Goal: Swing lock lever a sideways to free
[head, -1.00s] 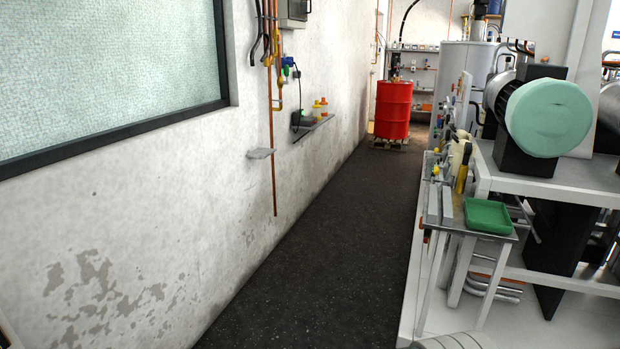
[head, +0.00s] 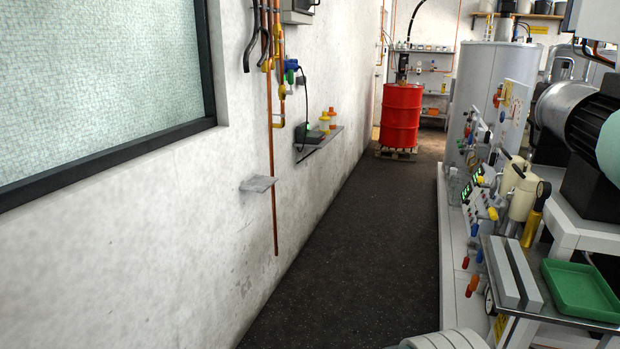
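I cannot make out lock lever a for sure in the head view. A bench panel (head: 512,100) on the right carries several small red and blue handles or knobs. A cream vessel (head: 519,185) with a dark handle on top and a round gauge stands in front of it. A red drum (head: 401,116) stands upright on a wooden pallet (head: 396,154) at the far end of the aisle. My gripper is not in view.
The dark aisle floor (head: 350,235) is clear. A wall shelf (head: 318,134), a small ledge (head: 258,184) and copper pipes (head: 271,215) stick out from the left wall.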

